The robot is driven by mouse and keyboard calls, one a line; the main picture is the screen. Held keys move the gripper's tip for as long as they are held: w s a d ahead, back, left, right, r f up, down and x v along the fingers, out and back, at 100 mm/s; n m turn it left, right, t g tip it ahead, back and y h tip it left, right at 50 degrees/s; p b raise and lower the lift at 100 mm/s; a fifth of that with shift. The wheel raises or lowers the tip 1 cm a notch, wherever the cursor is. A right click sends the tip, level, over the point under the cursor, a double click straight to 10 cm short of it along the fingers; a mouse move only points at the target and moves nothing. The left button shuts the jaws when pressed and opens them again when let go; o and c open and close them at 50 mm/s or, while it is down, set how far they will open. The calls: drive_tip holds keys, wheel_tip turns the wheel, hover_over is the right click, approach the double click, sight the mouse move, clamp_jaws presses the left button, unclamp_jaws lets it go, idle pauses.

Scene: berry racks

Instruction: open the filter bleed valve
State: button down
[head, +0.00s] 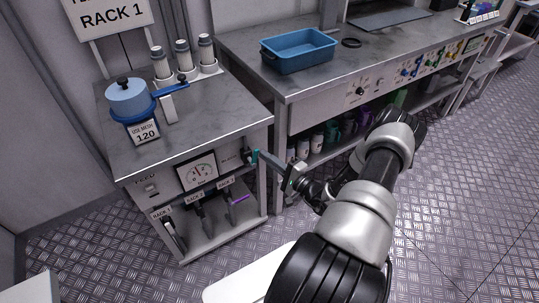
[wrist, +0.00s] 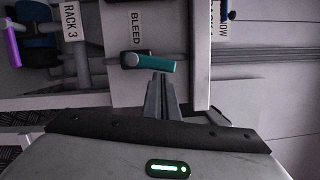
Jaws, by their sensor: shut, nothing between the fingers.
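The bleed valve has a teal lever (wrist: 152,65) beside a sideways "BLEED" label (wrist: 137,28) in the wrist view. The lever lies across the picture, from a grey pivot at left to its free end at right.
A gauge (head: 197,171) sits on the panel left of the valve. Below are rack valves, one with a purple handle (head: 240,199). A blue pot (head: 130,98) and several cylinders stand on top. A bench with a blue bin (head: 298,52) stands at right.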

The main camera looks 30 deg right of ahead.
drive_tip(key=shift+a+r+n+p, duration=0.4)
drive_tip(key=shift+a+n+p, duration=0.05)
drive_tip(key=shift+n, duration=0.15)
drive_tip(key=shift+a, duration=0.15)
idle(0.3)
drive_tip(key=s+d, duration=0.7)
drive_tip(key=s, duration=0.2)
drive_tip(key=shift+s+b, duration=0.25)
drive_tip(key=shift+b, duration=0.15)
drive_tip(key=shift+a+r, duration=0.1)
